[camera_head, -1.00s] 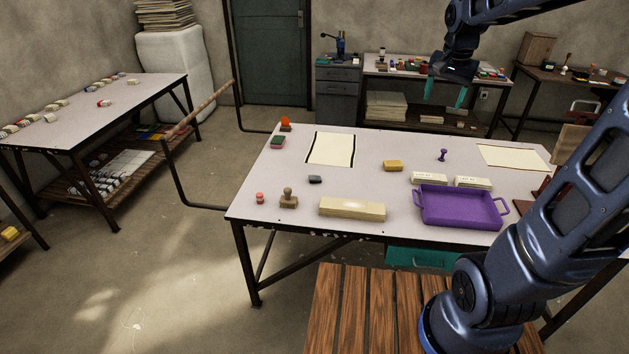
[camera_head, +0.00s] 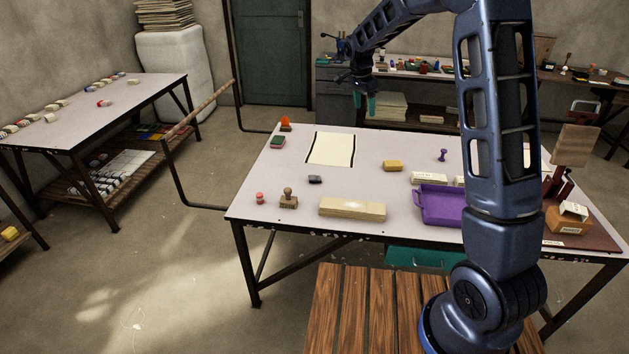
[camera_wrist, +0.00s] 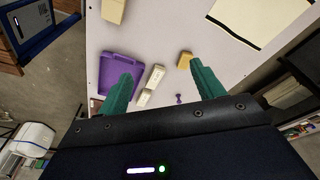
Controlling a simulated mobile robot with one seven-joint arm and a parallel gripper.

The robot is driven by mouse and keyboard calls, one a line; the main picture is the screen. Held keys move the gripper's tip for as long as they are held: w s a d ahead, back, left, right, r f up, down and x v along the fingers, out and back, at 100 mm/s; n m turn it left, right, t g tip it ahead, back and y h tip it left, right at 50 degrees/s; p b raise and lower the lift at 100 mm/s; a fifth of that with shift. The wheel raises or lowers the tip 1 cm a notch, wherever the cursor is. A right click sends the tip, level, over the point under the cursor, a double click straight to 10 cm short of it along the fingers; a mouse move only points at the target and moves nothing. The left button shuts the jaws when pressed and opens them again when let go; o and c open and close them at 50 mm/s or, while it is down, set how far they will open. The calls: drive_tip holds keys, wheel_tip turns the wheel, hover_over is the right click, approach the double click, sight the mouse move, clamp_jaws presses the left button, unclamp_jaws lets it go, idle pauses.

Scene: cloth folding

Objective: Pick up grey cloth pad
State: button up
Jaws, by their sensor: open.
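The grey cloth pad (camera_head: 315,180) is a small dark grey block lying flat on the white table (camera_head: 290,222), left of its middle and just in front of the white sheet. My gripper (camera_head: 364,104) has two teal fingers pointing down, spread apart and empty. It hangs in the air around the table's far edge, above and to the right of the pad in the head view, well clear of it. The wrist view shows the open fingers (camera_wrist: 160,68) over the tabletop. I cannot make out the grey pad in that view.
A black-edged white sheet (camera_head: 331,149) lies behind the pad. A yellow block (camera_head: 393,166), a long pale block (camera_head: 352,209), a wooden stamp (camera_head: 288,199), a red-topped piece (camera_head: 260,198) and a purple tray (camera_head: 440,207) surround it. The tabletop close around the pad is clear.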

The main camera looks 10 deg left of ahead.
drive_tip(key=w+a+f+m+h, duration=0.15)
drive_tip(key=w+a+f, duration=0.25)
drive_tip(key=a+f, duration=0.75)
drive_tip(key=m, duration=0.3)
approach(314, 177)
drive_tip(key=shift+h, duration=0.55)
drive_tip(key=shift+a+x, duration=0.2)
drive_tip(key=shift+x, duration=2)
drive_tip(key=shift+a+x, duration=0.25)
drive_tip(key=shift+x, duration=1.95)
drive_tip(key=shift+w+f, duration=0.1)
drive_tip(key=c, duration=1)
